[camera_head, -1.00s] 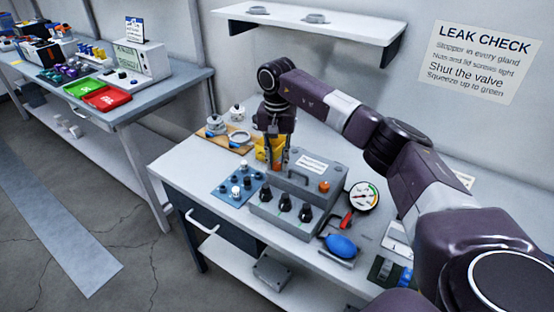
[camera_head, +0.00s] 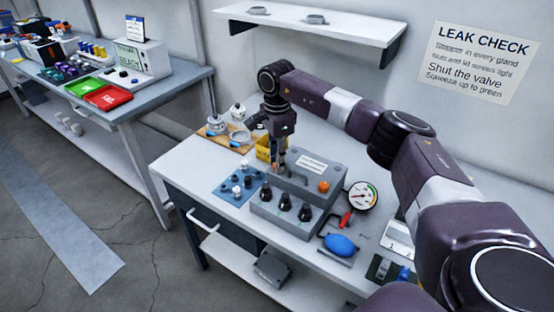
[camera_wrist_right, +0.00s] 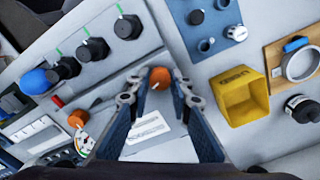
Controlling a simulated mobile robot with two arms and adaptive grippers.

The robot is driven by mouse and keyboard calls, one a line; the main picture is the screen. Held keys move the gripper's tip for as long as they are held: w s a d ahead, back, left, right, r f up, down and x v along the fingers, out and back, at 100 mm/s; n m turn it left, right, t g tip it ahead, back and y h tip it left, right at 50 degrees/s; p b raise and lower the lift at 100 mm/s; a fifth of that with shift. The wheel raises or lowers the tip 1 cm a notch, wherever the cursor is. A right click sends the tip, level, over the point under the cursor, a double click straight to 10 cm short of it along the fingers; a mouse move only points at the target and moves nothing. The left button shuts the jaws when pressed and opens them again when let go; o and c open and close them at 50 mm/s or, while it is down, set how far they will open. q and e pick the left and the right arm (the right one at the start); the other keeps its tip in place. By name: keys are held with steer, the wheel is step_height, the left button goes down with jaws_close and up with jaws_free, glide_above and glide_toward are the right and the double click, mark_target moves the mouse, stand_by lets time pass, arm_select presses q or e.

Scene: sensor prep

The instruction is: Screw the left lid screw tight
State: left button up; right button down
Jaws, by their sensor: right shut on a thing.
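My right gripper (camera_head: 279,160) points down at the left end of the grey enclosure's lid (camera_head: 300,172). In the right wrist view its fingers (camera_wrist_right: 160,84) are shut on the left lid screw (camera_wrist_right: 159,77), an orange knob between the fingertips. In the head view the fingers hide this screw. The right lid screw (camera_head: 323,186) is a similar orange knob at the other end of the lid; it also shows in the right wrist view (camera_wrist_right: 78,119). My left gripper is not in view.
Several black gland nuts (camera_head: 284,202) line the enclosure's front. A gauge (camera_head: 362,197) and a blue squeeze bulb (camera_head: 342,245) stand to the right. A blue mat (camera_head: 228,188) with small parts lies left. A yellow bin (camera_wrist_right: 238,100) stands close beside the lid.

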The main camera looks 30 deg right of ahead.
steer(key=m, duration=0.5)
steer(key=shift+r+m+p, duration=0.1)
steer(key=shift+m+p, duration=0.2)
steer(key=shift+p, duration=0.1)
steer(key=m+p, duration=0.1)
steer(key=m, duration=0.4)
steer(key=m+p, duration=0.1)
steer(key=m, duration=0.4)
steer(key=shift+w+m, duration=0.1)
steer(key=shift+m, duration=0.3)
steer(key=m+p, duration=0.1)
steer(key=m, duration=0.4)
steer(key=shift+d, duration=0.1)
steer(key=shift+m, duration=0.4)
steer(key=c, duration=1.7)
jaws_free()
steer(key=shift+c, duration=0.2)
step_height(320, 180, up, 12)
